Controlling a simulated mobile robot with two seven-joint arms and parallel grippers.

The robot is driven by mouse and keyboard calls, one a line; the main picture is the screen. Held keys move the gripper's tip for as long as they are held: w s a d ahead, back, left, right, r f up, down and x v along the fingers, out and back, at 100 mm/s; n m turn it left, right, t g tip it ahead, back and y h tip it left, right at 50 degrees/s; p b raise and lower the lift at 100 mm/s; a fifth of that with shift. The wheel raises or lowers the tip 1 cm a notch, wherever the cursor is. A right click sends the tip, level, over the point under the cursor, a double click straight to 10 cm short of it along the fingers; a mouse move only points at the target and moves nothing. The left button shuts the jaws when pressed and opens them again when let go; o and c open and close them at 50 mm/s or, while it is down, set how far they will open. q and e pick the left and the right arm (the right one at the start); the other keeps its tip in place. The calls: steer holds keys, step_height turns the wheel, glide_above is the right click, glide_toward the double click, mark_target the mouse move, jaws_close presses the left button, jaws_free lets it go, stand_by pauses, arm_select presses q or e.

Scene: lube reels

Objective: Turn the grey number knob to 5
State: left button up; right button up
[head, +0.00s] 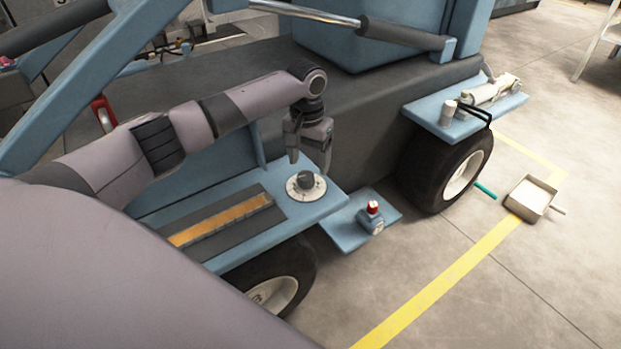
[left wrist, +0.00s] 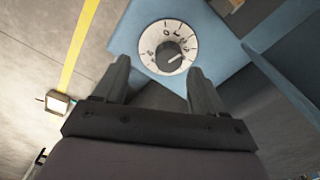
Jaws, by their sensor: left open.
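The grey number knob (head: 306,181) sits on a white round dial with dark markings, on the blue ledge (head: 325,206) of the machine. My left gripper (head: 309,168) hangs over the knob, fingers pointing down. In the left wrist view its two fingers (left wrist: 161,77) are apart, with nothing between them; the dial lies beyond their tips. My right gripper is not in view.
A dark panel with an orange strip (head: 222,221) lies left of the dial. A small blue device with a red top (head: 372,208) stands on a lower blue step. A large blue beam (head: 85,75) crosses the left. A tray (head: 530,198) lies on the floor at right.

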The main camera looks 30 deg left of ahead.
mark_target(305, 177)
arm_select(q)
steer(key=shift+w+a+r+b, duration=0.3)
steer(key=shift+a+r, duration=0.15)
steer(key=shift+a, duration=0.3)
steer(key=shift+n, duration=0.3)
step_height(305, 177, down, 6)
steer(key=shift+r+b, duration=0.2)
steer(key=shift+b, duration=0.95)
steer(key=shift+f, duration=0.6)
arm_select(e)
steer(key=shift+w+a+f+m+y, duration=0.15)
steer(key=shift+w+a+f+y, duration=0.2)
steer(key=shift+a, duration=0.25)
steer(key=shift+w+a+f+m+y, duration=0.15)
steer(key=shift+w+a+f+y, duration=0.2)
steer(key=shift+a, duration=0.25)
arm_select(q)
steer(key=c, duration=1.1)
steer(key=shift+o, duration=0.2)
steer(key=shift+r, duration=0.1)
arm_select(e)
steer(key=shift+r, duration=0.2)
